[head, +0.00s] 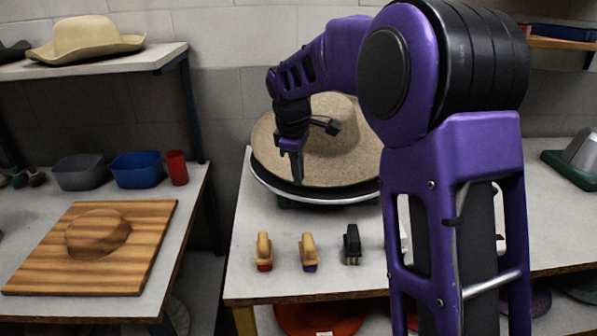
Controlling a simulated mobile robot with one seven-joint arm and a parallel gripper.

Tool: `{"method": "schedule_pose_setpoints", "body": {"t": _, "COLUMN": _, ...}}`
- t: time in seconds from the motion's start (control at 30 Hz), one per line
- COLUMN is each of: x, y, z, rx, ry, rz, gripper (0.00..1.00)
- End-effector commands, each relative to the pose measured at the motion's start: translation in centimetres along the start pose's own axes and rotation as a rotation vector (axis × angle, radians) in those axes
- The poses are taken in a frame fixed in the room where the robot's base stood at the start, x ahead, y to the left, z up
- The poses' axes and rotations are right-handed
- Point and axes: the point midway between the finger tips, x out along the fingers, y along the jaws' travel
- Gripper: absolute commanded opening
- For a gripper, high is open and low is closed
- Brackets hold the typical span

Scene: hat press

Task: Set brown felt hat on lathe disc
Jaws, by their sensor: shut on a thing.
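The brown felt hat (345,158) is a speckled tan hat with a wide brim, in the middle of the head view. It is tilted, with its crown partly hidden behind my arm. The lathe disc (313,201) shows as a pale, round rim just below the brim on the table. The hat's near edge is very close to the disc; I cannot tell whether they touch. My gripper (296,178) points down at the left part of the brim and is shut on it. The fingertips are small and partly blend with the hat.
Two wooden-handled brushes (264,251) and a black one (352,244) stand on the table (240,275) in front of the disc. At left are a wooden hat block (150,240), blue bin (137,169) and red cup (176,167). A straw hat (85,38) rests on a shelf.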

Motion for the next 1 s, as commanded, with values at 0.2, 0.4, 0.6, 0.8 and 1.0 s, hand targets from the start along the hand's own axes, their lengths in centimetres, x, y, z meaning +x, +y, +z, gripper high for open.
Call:
{"method": "schedule_pose_setpoints", "body": {"t": 0.2, "x": 0.5, "y": -0.1, "z": 0.0, "rx": 0.0, "ry": 0.0, "rz": 0.001, "gripper": 0.0}}
{"method": "schedule_pose_setpoints", "body": {"t": 0.4, "x": 0.8, "y": -0.2, "z": 0.0, "rx": 0.0, "ry": 0.0, "rz": 0.001, "gripper": 0.0}}
{"method": "schedule_pose_setpoints", "body": {"t": 0.6, "x": 1.2, "y": -0.3, "z": 0.0, "rx": 0.0, "ry": 0.0, "rz": 0.001, "gripper": 0.0}}
{"method": "schedule_pose_setpoints", "body": {"t": 0.8, "x": 1.4, "y": -0.3, "z": 0.0, "rx": 0.0, "ry": 0.0, "rz": 0.001, "gripper": 0.0}}
{"method": "schedule_pose_setpoints", "body": {"t": 1.0, "x": 1.4, "y": -0.3, "z": 0.0, "rx": 0.0, "ry": 0.0, "rz": 0.001, "gripper": 0.34}}
